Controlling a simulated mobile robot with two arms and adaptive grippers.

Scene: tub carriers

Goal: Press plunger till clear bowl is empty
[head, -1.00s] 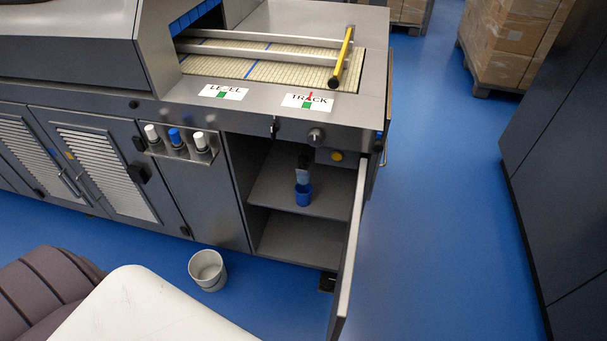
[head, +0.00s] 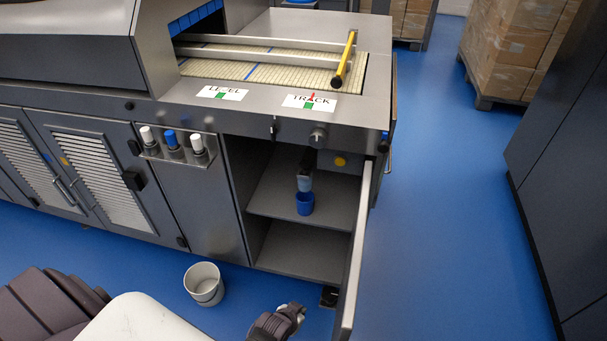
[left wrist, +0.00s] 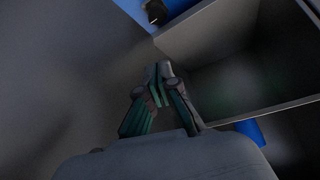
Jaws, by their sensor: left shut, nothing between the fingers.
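The clear bowl (head: 304,183) looks pale blue and hangs below a dark fitting (head: 307,160) inside the open cabinet. A blue cup (head: 304,204) stands on the cabinet's upper shelf directly under it. I cannot make out the plunger or the level in the bowl. My left gripper (head: 292,312) is low at the bottom of the head view, in front of the cabinet and left of its open door, well apart from the bowl. In the left wrist view its fingers (left wrist: 160,78) are together and empty. My right gripper is not in view.
The open cabinet door (head: 352,255) stands out toward me, right of the gripper. A pale bucket (head: 204,284) is on the blue floor at the left. Bottles (head: 172,142) sit in a rack left of the opening. The floor right of the door is clear.

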